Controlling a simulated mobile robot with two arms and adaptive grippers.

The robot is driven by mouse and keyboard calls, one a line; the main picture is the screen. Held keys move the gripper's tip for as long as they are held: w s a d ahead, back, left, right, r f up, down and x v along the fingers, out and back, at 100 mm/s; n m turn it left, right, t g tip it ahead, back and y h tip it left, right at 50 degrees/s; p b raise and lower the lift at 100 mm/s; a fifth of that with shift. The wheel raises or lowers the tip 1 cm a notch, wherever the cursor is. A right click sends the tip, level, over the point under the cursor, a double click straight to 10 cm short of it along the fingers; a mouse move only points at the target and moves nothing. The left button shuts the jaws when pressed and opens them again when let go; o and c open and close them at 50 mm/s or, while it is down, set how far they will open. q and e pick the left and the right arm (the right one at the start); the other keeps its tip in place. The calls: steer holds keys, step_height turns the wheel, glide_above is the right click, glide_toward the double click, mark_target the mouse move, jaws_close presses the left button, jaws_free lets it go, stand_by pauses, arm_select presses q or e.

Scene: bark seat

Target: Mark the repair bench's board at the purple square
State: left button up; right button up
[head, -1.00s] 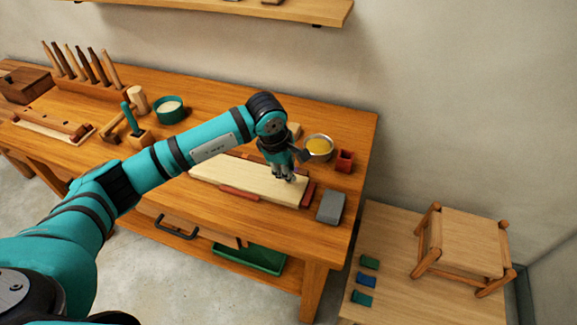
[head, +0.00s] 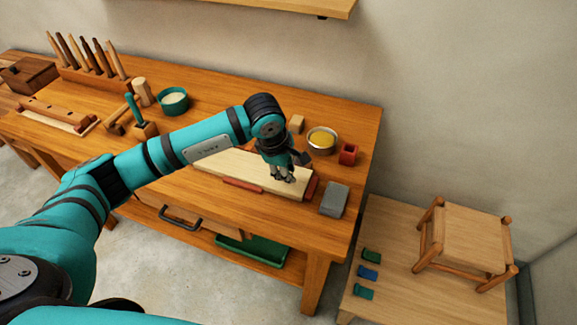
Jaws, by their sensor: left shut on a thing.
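The pale board (head: 225,167) lies flat on the repair bench (head: 345,119), with a red strip (head: 242,184) along its front edge and another red strip (head: 311,186) at its right end. I cannot make out a purple square on it; my arm covers part of the board. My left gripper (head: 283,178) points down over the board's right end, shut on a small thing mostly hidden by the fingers. Whether it touches the board I cannot tell. My right gripper is not in view.
Near the gripper are a grey block (head: 334,199), a red cup (head: 348,154), a bowl with yellow contents (head: 322,140) and a small wooden block (head: 297,123). A teal bowl (head: 173,101) and tool rack (head: 95,80) stand left. A stool (head: 466,238) stands right of the bench.

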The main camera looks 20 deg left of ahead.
arm_select(q)
steer(key=shift+s, duration=0.1)
stand_by(0.3)
steer(key=shift+r+p, duration=0.35)
steer(key=shift+r, duration=0.3)
steer(key=shift+r+p, duration=1.1)
steer(key=shift+r, duration=1.25)
